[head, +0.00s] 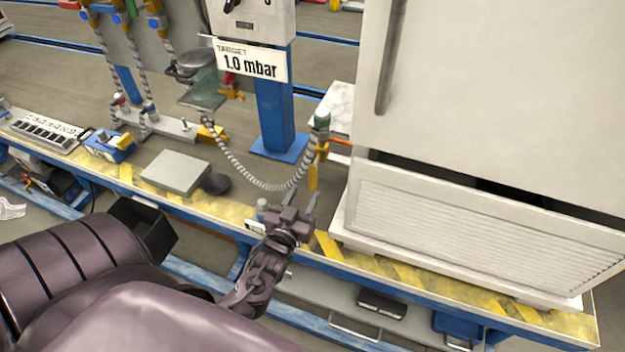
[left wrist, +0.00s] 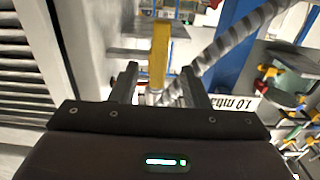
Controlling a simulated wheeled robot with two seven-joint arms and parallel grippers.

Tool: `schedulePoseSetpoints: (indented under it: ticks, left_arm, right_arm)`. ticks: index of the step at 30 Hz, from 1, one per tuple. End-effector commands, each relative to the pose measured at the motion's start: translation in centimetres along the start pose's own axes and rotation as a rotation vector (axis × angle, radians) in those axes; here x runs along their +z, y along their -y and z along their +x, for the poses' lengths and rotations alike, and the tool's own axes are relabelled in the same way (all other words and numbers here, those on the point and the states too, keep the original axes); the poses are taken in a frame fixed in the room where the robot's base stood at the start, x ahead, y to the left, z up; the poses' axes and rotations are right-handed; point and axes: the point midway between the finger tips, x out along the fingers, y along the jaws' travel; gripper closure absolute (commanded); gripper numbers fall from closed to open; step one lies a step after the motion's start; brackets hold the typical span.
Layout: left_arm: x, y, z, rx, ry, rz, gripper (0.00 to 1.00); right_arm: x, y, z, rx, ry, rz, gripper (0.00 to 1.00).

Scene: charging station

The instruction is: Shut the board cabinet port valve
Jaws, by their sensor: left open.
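The port valve (head: 321,148) sits at the left side of the white cabinet (head: 500,100), below a grey ribbed hose's green-topped end. Its yellow lever (head: 313,176) hangs straight down. In the left wrist view the yellow lever (left wrist: 159,50) shows upright in the picture, in line with the gap between the fingers. My left gripper (head: 299,203) is open and just below the lever's lower end, with its fingers pointing up toward it. In the left wrist view the open fingers (left wrist: 159,84) hold nothing. I cannot tell whether they touch the lever. My right gripper is not in view.
The grey ribbed hose (head: 262,184) loops left from the valve and passes close to the left fingers. A "1.0 mbar" sign (head: 250,62) stands on a blue post (head: 272,110). A grey block (head: 176,172) lies on the yellow-edged bench. The cabinet's louvred base (head: 470,235) borders the right.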

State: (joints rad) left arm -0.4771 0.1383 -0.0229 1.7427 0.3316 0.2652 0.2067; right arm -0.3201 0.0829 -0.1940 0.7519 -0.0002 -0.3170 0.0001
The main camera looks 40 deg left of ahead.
Motion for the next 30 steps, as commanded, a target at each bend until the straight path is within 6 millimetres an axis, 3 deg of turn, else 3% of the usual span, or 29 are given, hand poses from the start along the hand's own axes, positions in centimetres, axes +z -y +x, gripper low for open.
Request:
schedulePoseSetpoints:
  ticks: [6,12,23,30]
  left_arm:
    - [0.0,0.0,3.8,0.001,0.0,0.001,0.58]
    - [0.1,0.0,6.1,0.001,0.003,0.0,0.58]
    - [0.1,0.0,6.6,0.001,0.005,0.0,0.58]
    - [0.1,-0.1,6.6,0.001,0.005,0.0,0.9]
  right_arm:
    - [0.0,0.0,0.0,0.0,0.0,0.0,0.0]
    - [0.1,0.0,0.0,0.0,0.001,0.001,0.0]
    - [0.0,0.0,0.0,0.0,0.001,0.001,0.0]
    - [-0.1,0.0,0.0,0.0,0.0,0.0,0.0]
